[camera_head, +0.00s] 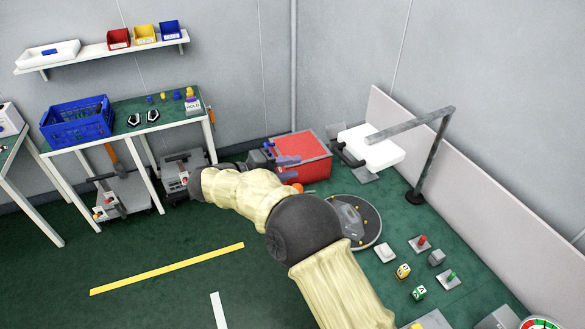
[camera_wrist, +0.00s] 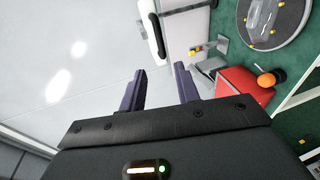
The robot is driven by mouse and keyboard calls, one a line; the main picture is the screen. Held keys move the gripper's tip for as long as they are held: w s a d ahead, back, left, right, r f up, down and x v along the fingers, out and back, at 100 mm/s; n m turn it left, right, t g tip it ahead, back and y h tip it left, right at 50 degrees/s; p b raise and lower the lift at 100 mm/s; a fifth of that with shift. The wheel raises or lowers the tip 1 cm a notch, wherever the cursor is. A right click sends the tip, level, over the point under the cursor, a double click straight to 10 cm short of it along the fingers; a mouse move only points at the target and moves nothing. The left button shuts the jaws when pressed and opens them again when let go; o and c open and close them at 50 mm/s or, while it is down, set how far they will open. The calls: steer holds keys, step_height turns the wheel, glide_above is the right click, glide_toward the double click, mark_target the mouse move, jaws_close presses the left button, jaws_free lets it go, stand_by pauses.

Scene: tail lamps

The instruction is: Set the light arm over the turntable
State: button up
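The light arm (camera_head: 436,145) is a grey post with a horizontal bar, standing on a dark round base at the right. A white light panel (camera_head: 378,149) with a dark handle (camera_head: 347,154) hangs at the bar's far left end, behind the turntable (camera_head: 374,230) and not above it. The turntable is a grey disc carrying a clear lamp part and yellow pins, partly hidden by my arm. In the wrist view the panel (camera_wrist: 152,22) and turntable (camera_wrist: 292,46) show at the top. My gripper (camera_head: 294,167) is open and empty, left of the handle; its purple fingers (camera_wrist: 160,76) are apart.
A red bin (camera_head: 306,152) stands below my gripper. A pale low wall (camera_head: 470,180) runs behind the post. Several small blocks and buttons, among them a red button (camera_head: 422,241), lie right of the turntable. A workbench with a blue crate (camera_head: 77,122) stands left.

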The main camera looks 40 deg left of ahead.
steer(key=c, duration=0.3)
steer(key=shift+w+d+r+t, duration=0.1)
steer(key=shift+w+t, duration=0.15)
steer(key=shift+t, duration=0.05)
steer(key=c, duration=0.4)
steer(key=w+d+r+n+t+y+b, duration=0.1)
steer(key=w+r+n+t+y+b, duration=0.1)
steer(key=w+r+n+t+y, duration=0.2)
steer(key=w+n+t+y, duration=0.1)
steer(key=n+t, duration=0.2)
steer(key=t, duration=0.2)
steer(key=shift+w+r+t, duration=0.15)
steer(key=shift+r+t, duration=0.15)
steer(key=shift+r, duration=0.05)
steer(key=d+f+n+g+y+b, duration=0.2)
steer(key=d+n+g+y, duration=0.4)
steer(key=d+n, duration=0.5)
steer(key=s+d+f+n+g+y+b, duration=0.1)
steer(key=d+f+n+g+y+b, duration=0.1)
steer(key=d+n+g+y, duration=0.5)
steer(key=d+n+g+b, duration=0.1)
steer(key=d+n+g, duration=0.1)
steer(key=d+n, duration=0.3)
steer(key=shift+s+d+n+g, duration=0.15)
steer(key=shift+d+n+g, duration=0.15)
steer(key=shift+n, duration=1.3)
steer(key=shift+f, duration=0.1)
